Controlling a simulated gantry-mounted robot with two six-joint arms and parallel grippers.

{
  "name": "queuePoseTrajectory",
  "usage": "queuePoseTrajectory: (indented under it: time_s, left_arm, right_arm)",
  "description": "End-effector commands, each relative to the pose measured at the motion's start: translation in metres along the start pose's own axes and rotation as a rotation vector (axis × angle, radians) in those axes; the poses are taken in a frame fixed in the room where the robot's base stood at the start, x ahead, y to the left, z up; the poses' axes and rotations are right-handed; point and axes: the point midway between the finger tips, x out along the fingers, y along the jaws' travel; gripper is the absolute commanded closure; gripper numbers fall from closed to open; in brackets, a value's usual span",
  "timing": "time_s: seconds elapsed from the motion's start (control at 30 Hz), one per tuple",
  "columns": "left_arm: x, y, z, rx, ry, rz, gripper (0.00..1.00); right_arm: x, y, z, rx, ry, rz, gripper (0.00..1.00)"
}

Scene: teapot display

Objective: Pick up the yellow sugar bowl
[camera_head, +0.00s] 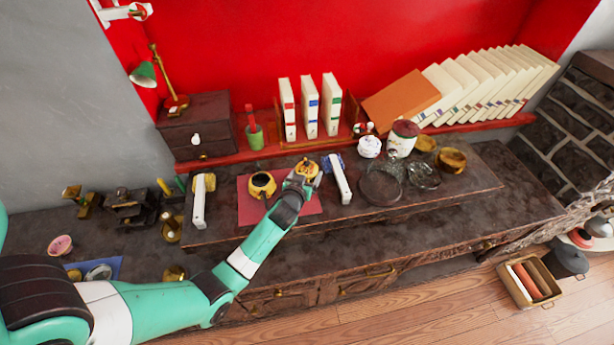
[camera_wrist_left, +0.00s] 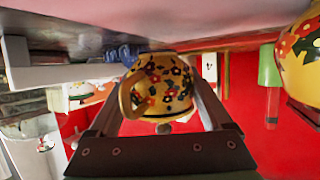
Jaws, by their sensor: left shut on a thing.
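The yellow sugar bowl (camera_head: 307,164) is at the end of my left arm, over the right back part of the red mat (camera_head: 307,205). In the left wrist view, which is upside down, the sugar bowl (camera_wrist_left: 160,88) shows a floral pattern, a loop handle and a lid knob. My left gripper (camera_head: 303,171) is shut on it, with one finger on either side of its body. I cannot tell whether its base touches the mat. A larger yellow floral pot (camera_head: 262,185) stands on the mat to the left; it also shows in the left wrist view (camera_wrist_left: 302,65). My right gripper is not in view.
Glass dishes (camera_head: 381,187) and a white jar (camera_head: 402,139) are farther right. Books (camera_head: 310,115) stand on the ledge behind.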

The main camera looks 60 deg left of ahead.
Motion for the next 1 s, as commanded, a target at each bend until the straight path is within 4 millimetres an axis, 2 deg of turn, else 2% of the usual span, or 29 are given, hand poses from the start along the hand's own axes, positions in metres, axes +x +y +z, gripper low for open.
queuePoseTrajectory:
  time_s: [0.03,0.17,0.4,0.6,0.7,0.83,1.0]
  left_arm:
    - [-0.004,0.0,-0.009,-0.001,0.003,0.001,0.78]
    - [-0.02,-0.004,-0.02,0.0,0.003,0.001,0.78]
    - [-0.072,-0.016,-0.05,-0.001,0.004,0.001,0.78]
    - [-0.125,-0.033,-0.049,0.001,-0.001,0.0,0.78]
    - [-0.145,-0.039,-0.05,0.001,0.001,0.001,0.78]
    - [-0.159,-0.044,-0.049,0.0,0.001,0.001,0.78]
    - [-0.164,-0.046,-0.049,0.0,0.001,0.0,0.78]
  right_arm:
    - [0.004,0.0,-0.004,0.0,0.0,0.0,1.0]
    - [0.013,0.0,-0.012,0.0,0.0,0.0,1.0]
    - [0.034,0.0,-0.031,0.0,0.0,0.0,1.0]
    - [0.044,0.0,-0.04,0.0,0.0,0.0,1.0]
    - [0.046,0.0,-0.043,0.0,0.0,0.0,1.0]
    - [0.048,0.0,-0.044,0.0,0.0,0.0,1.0]
    - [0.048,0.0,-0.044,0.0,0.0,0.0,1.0]
